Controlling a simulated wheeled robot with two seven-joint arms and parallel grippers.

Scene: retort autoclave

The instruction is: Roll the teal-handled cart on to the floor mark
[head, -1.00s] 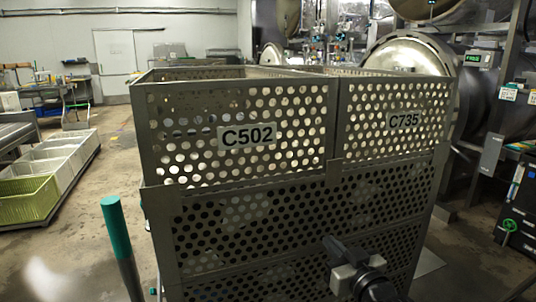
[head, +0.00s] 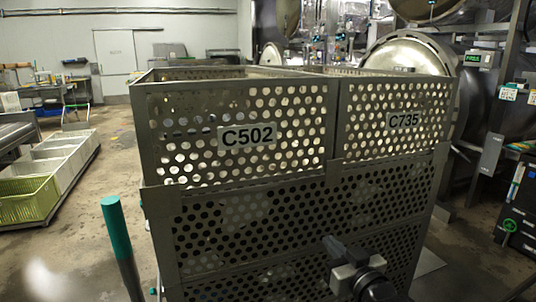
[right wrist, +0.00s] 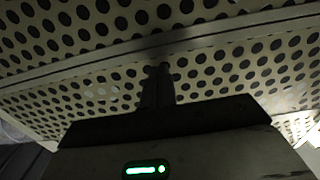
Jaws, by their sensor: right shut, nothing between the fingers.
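The cart stands right in front of me in the head view, carrying perforated metal baskets labelled C502 (head: 247,136) and C735 (head: 404,121). An upright post with a teal handle grip (head: 115,226) rises at the cart's near left corner. My right gripper (head: 333,248) is low in front of the perforated near side, shut and empty. In the right wrist view its fingers (right wrist: 157,84) are together and point at the perforated panel (right wrist: 215,70); I cannot tell whether they touch it. My left gripper is not in view. I cannot make out a floor mark.
A low rack with white trays and a green crate (head: 28,200) stands at the left. Round steel autoclave doors (head: 410,55) are behind the cart. A dark control cabinet (head: 520,210) stands at the right. The floor (head: 85,240) left of the cart is open.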

